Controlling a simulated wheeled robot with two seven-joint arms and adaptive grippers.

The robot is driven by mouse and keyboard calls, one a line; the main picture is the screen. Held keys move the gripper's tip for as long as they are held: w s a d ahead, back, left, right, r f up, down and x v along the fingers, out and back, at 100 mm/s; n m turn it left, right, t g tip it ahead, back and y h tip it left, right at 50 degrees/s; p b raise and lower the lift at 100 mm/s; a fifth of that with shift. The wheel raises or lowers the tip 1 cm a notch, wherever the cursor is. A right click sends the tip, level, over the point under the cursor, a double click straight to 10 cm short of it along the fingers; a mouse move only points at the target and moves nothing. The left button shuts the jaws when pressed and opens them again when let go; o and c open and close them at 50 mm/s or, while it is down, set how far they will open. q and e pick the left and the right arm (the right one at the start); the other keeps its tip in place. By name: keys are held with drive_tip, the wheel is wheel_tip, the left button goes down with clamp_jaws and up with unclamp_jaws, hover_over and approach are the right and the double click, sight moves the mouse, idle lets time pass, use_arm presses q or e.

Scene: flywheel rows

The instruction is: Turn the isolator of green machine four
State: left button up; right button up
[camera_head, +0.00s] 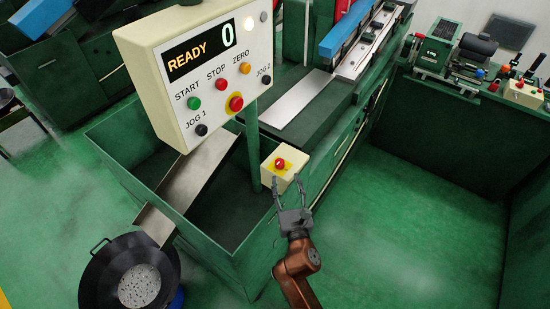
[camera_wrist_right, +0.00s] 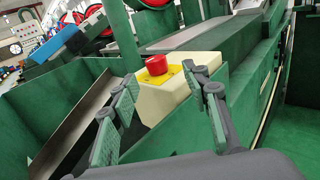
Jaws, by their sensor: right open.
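My right gripper (camera_head: 289,203) is open, with its fingers pointing at a cream box that carries a red knob (camera_head: 280,163) on a yellow plate. In the right wrist view the red knob (camera_wrist_right: 156,65) and its box (camera_wrist_right: 163,101) show between the two open fingers (camera_wrist_right: 160,100), and nothing is held. I cannot tell whether a finger touches the box. The box is mounted at the corner of a green machine (camera_head: 325,165). No isolator or machine number four can be made out for sure. My left gripper is not in view.
A cream control panel (camera_head: 215,75) reading READY 0 stands above a green bin (camera_head: 235,235). A metal chute (camera_head: 195,180) slopes to a black pan (camera_head: 100,275). More machines stand at the upper right. The green floor (camera_head: 410,235) at right is clear.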

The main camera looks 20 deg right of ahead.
sight(281, 167)
drive_tip(key=w+b, duration=0.1)
drive_tip(key=w, duration=0.5)
drive_tip(key=shift+w, duration=0.1)
drive_tip(key=shift+w+d+b, duration=0.15)
drive_tip(key=shift+w+b, duration=0.15)
drive_tip(key=shift+w, duration=0.25)
drive_tip(key=c, duration=1.2)
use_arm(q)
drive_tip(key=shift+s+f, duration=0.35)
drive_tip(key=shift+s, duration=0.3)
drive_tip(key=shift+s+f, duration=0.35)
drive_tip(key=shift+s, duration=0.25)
use_arm(e)
drive_tip(key=shift+o, duration=0.2)
